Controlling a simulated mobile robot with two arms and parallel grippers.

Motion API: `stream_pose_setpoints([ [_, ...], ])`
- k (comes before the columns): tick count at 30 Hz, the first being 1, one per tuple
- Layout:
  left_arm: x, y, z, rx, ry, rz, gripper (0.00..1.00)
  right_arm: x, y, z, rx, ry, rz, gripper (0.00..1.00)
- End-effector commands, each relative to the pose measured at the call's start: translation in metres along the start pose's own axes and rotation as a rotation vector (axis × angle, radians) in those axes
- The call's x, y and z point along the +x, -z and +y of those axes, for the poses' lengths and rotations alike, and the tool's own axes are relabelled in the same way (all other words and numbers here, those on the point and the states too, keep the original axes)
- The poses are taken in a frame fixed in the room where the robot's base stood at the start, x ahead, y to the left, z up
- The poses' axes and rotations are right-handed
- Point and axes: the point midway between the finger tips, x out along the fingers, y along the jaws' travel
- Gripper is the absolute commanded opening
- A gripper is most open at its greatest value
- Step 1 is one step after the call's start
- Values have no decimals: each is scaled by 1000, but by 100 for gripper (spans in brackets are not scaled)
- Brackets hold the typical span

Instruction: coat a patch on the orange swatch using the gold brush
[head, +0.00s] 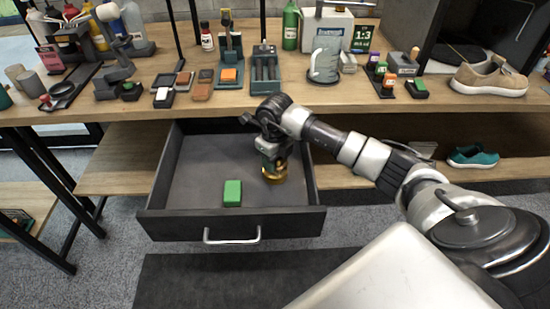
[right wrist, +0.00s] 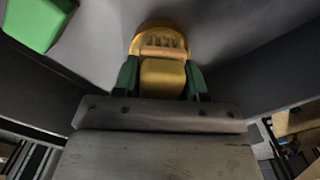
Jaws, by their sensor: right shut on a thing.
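The gold brush (head: 274,175) is inside the open drawer, below my right gripper (head: 271,155). The right wrist view shows its gold body (right wrist: 162,78) between the two green fingers of my right gripper (right wrist: 160,82), which is shut on it. Its round gold rim and a tan part show beyond the fingers. I cannot tell whether the brush touches the drawer floor. My left gripper is not in view.
The drawer (head: 195,179) is pulled out under the table, its walls around my gripper. A green block (head: 232,193) lies in it, left of the brush. The wooden table (head: 200,105) above is crowded with bottles, stands and small blocks. A tan shoe (head: 490,78) stands at right.

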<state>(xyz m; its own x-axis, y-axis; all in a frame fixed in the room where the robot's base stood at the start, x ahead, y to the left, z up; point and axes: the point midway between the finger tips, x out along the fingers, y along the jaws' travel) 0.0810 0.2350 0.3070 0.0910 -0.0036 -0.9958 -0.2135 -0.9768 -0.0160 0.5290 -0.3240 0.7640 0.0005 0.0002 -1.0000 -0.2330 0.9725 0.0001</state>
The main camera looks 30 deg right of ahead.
Motion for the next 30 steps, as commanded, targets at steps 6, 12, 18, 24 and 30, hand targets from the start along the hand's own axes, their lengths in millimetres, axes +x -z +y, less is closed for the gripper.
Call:
stream_pose_setpoints([
  [6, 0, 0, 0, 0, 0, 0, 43, 0, 0, 0, 0, 0, 0, 23],
  [12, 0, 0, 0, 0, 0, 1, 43, 0, 0, 0, 0, 0, 0, 23],
  [18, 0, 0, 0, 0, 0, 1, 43, 1, 0, 0, 0, 0, 0, 23],
  [24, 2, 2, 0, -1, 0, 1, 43, 3, 0, 0, 0, 0, 0, 23],
  [30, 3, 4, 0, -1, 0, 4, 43, 6, 0, 0, 0, 0, 1, 23],
])
